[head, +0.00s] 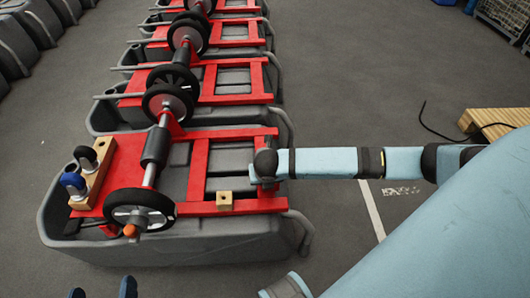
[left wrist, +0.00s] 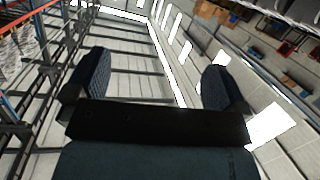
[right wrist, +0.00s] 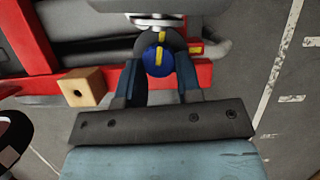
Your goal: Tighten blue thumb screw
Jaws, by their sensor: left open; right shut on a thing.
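In the right wrist view, a round blue thumb screw (right wrist: 157,62) with a yellow stripe sits between the fingertips of my right gripper (right wrist: 157,80), which is shut on it. In the head view, my right arm reaches the near red frame (head: 197,170), and its own hand hides the fingers and this screw. Another blue knob (head: 73,182) stands beside a black knob (head: 86,156) on a wooden rack at the frame's left. My left gripper (head: 102,291) shows only its fingertips at the bottom edge, open and empty; its wrist view faces the ceiling.
A small wooden block with a hole (head: 224,200) lies on the red frame, left of the fingers in the right wrist view. A black wheel (head: 139,209) stands on the near grey tank (head: 190,250). More tanks line up behind. A wooden pallet (head: 496,121) lies on the floor at right.

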